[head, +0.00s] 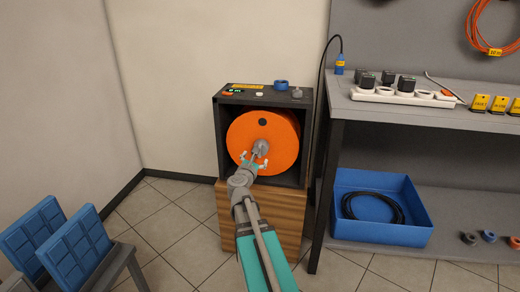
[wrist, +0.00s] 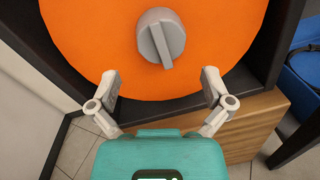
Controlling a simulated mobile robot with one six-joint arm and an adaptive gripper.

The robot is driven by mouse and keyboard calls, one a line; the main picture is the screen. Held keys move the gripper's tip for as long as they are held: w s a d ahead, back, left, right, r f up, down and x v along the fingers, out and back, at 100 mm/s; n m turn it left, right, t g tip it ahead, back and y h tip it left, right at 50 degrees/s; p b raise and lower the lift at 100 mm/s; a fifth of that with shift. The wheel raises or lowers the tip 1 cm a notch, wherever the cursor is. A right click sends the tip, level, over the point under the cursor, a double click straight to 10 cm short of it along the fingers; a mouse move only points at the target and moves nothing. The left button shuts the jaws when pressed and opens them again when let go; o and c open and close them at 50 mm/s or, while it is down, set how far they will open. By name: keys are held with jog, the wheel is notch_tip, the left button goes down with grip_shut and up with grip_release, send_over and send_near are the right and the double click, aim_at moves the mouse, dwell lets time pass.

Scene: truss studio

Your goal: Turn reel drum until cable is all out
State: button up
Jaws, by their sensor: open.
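The orange reel drum (head: 281,133) sits upright inside a dark open-fronted box (head: 222,150) on a wooden block. It has a grey hub knob with a raised bar (wrist: 160,38) at its centre and a dark round spot near its upper rim. My gripper (head: 253,162) is in front of the drum's lower half, partly covering the knob in the head view. In the wrist view my gripper (wrist: 160,78) is open, with its fingers spread wide below and either side of the knob, holding nothing. No cable shows on the drum's face.
A grey workbench (head: 440,115) stands to the right with a white power strip (head: 385,97). A black cable hangs at its left edge. A blue tray (head: 380,235) holds a coiled black cable. Tiled floor is clear between.

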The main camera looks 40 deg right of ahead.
aim_at(261, 148)
jog(key=x, duration=0.8)
jog(key=c, duration=1)
jog(key=shift+c, duration=0.2)
dwell(0.5)
jog(key=o, duration=1)
jog(key=shift+o, duration=0.2)
jog(key=shift+a, duration=0.1)
jog(key=v, duration=1.2)
